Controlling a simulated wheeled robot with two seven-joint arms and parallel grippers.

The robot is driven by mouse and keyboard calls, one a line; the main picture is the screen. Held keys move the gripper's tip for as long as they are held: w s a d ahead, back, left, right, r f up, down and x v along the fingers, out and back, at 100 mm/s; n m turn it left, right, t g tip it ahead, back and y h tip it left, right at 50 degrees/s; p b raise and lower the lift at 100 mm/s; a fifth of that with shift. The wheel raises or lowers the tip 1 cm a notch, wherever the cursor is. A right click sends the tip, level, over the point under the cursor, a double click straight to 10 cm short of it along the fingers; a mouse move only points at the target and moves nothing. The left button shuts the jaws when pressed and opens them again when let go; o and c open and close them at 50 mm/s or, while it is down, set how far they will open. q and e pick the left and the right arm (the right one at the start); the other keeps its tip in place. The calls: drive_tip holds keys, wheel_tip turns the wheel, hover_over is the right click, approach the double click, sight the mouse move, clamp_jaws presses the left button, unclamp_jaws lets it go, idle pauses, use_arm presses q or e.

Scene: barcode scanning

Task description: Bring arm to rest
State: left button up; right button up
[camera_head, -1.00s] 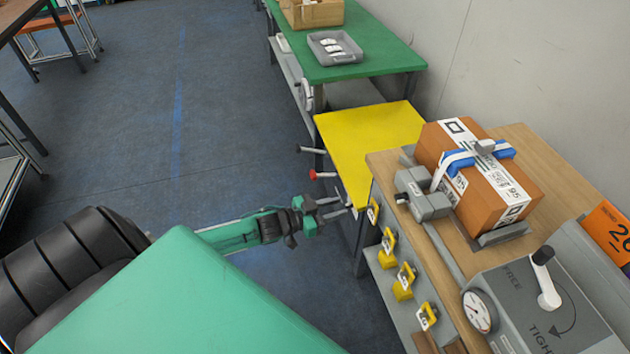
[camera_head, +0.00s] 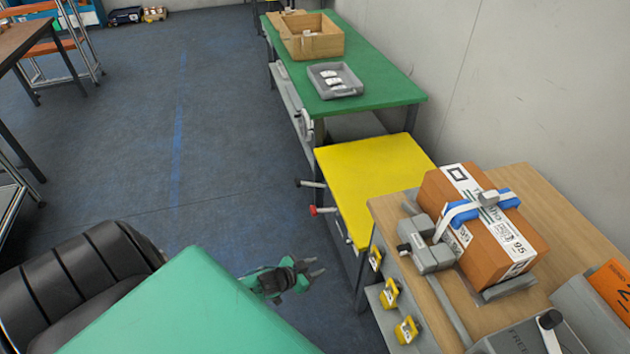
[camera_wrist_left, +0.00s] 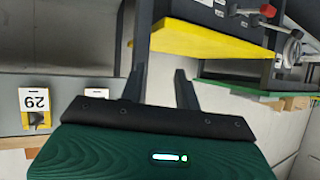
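My left gripper (camera_head: 315,270) is open and empty over the floor, left of the wooden workbench. Its two fingers stand apart in the left wrist view (camera_wrist_left: 160,85), with nothing between them. My left arm runs in from the lower left, with a large green link in the foreground. My right gripper does not show in either view.
A wooden bench (camera_head: 455,300) holds a strapped orange-brown box (camera_head: 470,225). A yellow table (camera_head: 370,175) and a green table (camera_head: 385,75) with a grey tray (camera_head: 335,80) and wooden crate (camera_head: 312,36) stand beyond.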

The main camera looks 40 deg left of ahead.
use_arm(q)
drive_tip(key=shift+s+a+f, duration=0.1)
drive_tip(key=shift+f, duration=0.15)
idle(0.4)
drive_tip(key=s+d+f+n+g+y, duration=0.15)
drive_tip(key=s+f+g, duration=0.25)
drive_tip(key=s+f, duration=1.15)
drive_tip(key=s+d+f+g, duration=0.2)
drive_tip(key=s+d+f, duration=0.1)
drive_tip(key=s, duration=0.5)
drive_tip(key=s+d+f+g+y, duration=0.1)
drive_tip(key=s+d+f+g, duration=0.1)
drive_tip(key=s+f, duration=0.3)
drive_tip(key=s+d+f+g, duration=0.3)
drive_tip(key=s, duration=0.9)
drive_tip(key=shift+s+d+f, duration=0.25)
drive_tip(key=shift+d+f, duration=0.15)
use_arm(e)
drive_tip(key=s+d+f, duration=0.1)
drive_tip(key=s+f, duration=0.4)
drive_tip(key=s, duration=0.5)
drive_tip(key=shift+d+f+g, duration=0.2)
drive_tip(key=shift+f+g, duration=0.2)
use_arm(q)
drive_tip(key=shift+m, duration=0.25)
